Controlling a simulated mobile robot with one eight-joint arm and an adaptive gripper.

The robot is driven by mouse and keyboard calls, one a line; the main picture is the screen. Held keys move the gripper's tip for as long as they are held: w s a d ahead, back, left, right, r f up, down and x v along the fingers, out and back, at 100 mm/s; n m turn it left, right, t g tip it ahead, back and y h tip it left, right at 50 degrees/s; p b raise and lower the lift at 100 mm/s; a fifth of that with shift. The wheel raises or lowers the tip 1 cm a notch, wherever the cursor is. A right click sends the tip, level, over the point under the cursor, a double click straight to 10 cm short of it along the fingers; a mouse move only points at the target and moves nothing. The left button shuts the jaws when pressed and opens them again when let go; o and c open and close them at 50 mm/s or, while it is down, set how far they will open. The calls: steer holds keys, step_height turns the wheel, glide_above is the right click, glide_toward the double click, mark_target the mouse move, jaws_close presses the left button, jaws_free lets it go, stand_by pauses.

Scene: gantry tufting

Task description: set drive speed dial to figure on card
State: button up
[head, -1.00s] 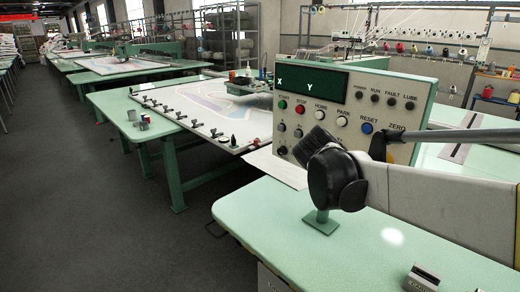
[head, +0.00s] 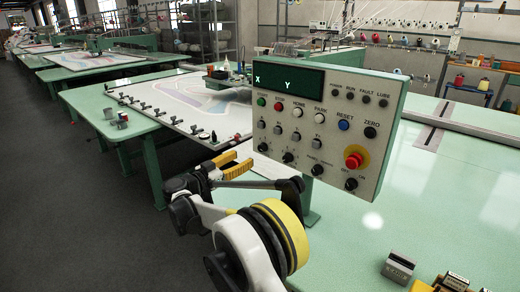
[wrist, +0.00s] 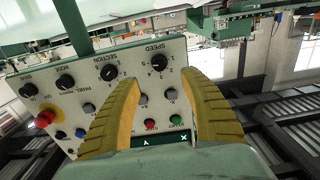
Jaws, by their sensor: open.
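The control panel (head: 325,130) stands upright on a post, with knobs along its lower part. The speed dial (wrist: 158,61), a round black knob, appears upside down at the upper right of the panel in the wrist view. In the head view the speed dial (head: 263,147) is at the panel's lower left. My gripper (head: 243,166) is open and empty, just left of the panel. In the wrist view its yellow fingers (wrist: 160,79) point at the panel, with the speed dial roughly between and beyond the tips, apart from them. No readable figure on a card shows.
A red emergency button (head: 354,160) sits at the panel's right, beside more knobs. A grey block (head: 398,266) and yellow-black items (head: 450,283) lie on the green table (head: 450,200). A pale sheet (head: 262,170) lies partly behind the panel.

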mark_target(260, 150)
steer(key=b+x, duration=0.3)
steer(key=x, duration=0.7)
steer(key=shift+w+d, duration=0.15)
steer(key=shift+d, duration=0.05)
jaws_close()
